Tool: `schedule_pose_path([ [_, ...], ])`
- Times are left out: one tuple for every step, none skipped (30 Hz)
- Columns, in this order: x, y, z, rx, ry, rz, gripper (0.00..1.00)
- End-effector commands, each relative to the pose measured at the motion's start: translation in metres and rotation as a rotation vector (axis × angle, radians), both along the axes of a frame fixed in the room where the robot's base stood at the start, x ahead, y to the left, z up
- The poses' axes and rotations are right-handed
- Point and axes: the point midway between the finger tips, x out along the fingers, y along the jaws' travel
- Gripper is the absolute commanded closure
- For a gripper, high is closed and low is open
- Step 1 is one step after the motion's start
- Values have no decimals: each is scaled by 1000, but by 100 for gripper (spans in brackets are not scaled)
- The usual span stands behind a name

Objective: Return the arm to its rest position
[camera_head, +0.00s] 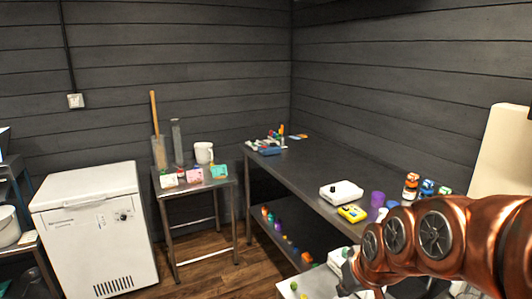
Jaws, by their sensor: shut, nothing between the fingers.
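My copper-coloured arm (470,230) reaches in from the right edge, in front of the long dark table, and bends down at its left end. My gripper (347,280) shows as a small dark shape near the bottom edge, below the arm's front joint. It is shut and empty. Its fingertips are small and hard to make out.
The long dark table (300,168) runs along the right wall. It bears a white device (341,192), a yellow device (352,213), a purple cup (377,198) and several bottles (411,186). A small side table (208,187) and a white chest freezer (95,230) stand left. Wooden floor (205,268) lies between.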

Motion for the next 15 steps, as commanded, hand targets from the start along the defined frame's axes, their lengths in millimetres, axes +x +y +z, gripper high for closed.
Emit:
schedule_pose_path([
  [-27, 0, -7, -12, 69, -7, 100],
  [-43, 0, -12, -18, 114, -12, 100],
  [-65, -1, -18, -25, 172, -23, 100],
  [-82, -2, -22, -32, 217, -29, 100],
  [-98, -3, -26, -39, 260, -40, 100],
  [-119, -4, -30, -47, 316, -54, 100],
  [-134, -6, -32, -52, 353, -64, 100],
  [-148, -7, -34, -58, 390, -75, 100],
  [-167, -8, -37, -65, 437, -87, 100],
  [-179, -10, -38, -70, 469, -97, 100],
  [-191, -11, -40, -76, 502, -107, 100],
  [-204, -14, -41, -82, 537, -119, 100],
  [-212, -15, -42, -86, 558, -126, 100],
  [-220, -16, -42, -88, 578, -133, 100],
  [-228, -16, -42, -92, 599, -139, 100],
])
